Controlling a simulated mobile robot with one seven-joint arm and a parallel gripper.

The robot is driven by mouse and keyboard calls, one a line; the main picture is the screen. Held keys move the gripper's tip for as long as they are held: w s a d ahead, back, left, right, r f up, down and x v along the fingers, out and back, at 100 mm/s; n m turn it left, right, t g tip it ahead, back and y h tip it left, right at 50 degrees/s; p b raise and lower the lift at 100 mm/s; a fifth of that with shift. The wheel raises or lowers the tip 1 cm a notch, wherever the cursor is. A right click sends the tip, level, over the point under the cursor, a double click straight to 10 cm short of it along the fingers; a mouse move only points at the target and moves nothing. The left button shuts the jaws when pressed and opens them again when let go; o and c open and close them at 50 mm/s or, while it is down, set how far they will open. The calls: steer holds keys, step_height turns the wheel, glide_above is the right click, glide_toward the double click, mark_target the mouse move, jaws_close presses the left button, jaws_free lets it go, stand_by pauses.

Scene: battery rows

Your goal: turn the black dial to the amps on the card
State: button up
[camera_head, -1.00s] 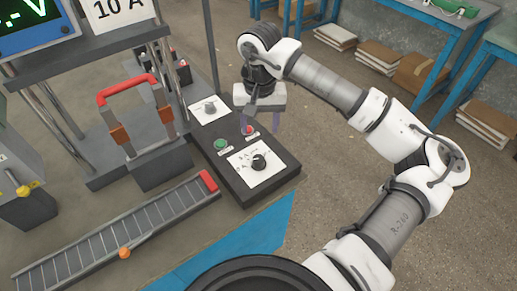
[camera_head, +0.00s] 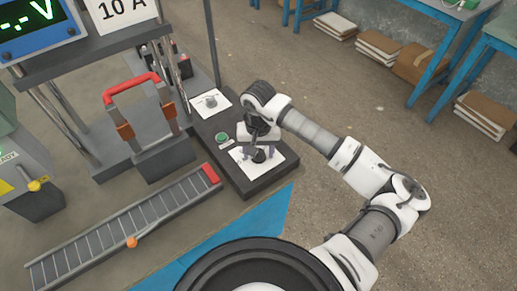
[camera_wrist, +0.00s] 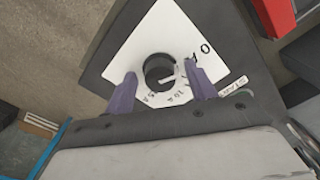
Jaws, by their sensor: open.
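The black dial (camera_head: 258,155) sits on a white scale plate (camera_head: 275,162) at the near end of a dark control box. The card (camera_head: 122,8) at the top reads 10 A.
A green button (camera_head: 222,138) and a grey knob (camera_head: 211,101) are farther back on the control box (camera_head: 252,190). A red-handled frame (camera_head: 131,85) and a slotted rail (camera_head: 125,232) stand to the left. A display (camera_head: 38,25) shows dashes and V.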

steer(key=shift+c, duration=0.4)
steer(key=c, duration=0.9)
